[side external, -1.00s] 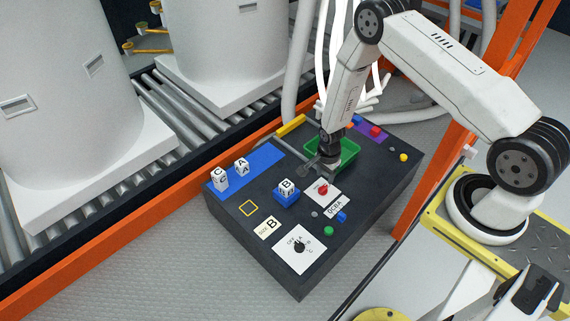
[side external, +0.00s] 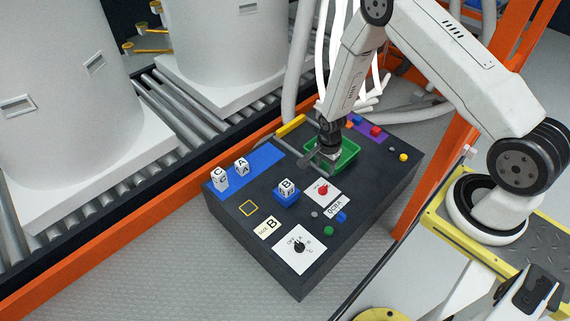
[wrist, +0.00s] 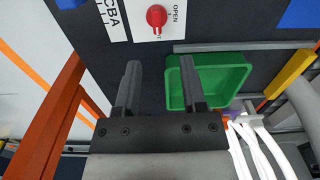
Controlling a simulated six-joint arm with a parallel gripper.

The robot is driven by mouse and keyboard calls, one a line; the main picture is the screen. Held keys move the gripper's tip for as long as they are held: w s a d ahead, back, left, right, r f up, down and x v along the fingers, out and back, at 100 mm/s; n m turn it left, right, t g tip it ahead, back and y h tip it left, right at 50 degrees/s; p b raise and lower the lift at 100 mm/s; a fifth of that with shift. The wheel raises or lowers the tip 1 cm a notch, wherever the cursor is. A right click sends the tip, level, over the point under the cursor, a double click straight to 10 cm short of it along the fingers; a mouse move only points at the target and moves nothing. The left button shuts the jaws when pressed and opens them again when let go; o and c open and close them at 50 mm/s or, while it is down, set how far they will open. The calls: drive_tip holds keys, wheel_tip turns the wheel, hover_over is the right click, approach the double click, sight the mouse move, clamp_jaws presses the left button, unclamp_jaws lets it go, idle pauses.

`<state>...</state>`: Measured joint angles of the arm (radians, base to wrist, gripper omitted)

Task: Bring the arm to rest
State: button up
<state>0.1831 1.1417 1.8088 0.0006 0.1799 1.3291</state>
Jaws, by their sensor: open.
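My gripper (side external: 314,158) is open and empty above the dark control panel (side external: 235,228), near the green tray (side external: 347,152). In the wrist view my gripper (wrist: 158,72) has its two fingers spread apart, with bare panel between them. The green tray (wrist: 222,80) shows beside the right finger there and looks empty in the part I see. A red knob (wrist: 156,16) on a white plate lies ahead of the fingers.
White blocks C (side external: 220,178) and A (side external: 241,166) stand on a blue strip. Block B (side external: 286,187) stands on a blue pad. A selector dial (side external: 299,246) is at the panel's front. White tanks (side external: 62,100) stand on rollers behind an orange rail (side external: 120,243).

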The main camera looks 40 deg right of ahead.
drive_tip(key=s+a+r+n+t, duration=0.15)
drive_tip(key=r+n, duration=0.25)
drive_tip(key=r, duration=0.5)
drive_tip(key=a+r+n, duration=0.2)
drive_tip(key=r+n, duration=0.3)
drive_tip(key=r, duration=0.3)
drive_tip(key=s+a+r+n, duration=0.3)
drive_tip(key=s+r+n, duration=0.5)
drive_tip(key=s+r, duration=0.1)
drive_tip(key=shift+s+a+r+t, duration=0.15)
drive_tip(key=shift+a+r+t, duration=0.25)
drive_tip(key=shift+r, duration=0.4)
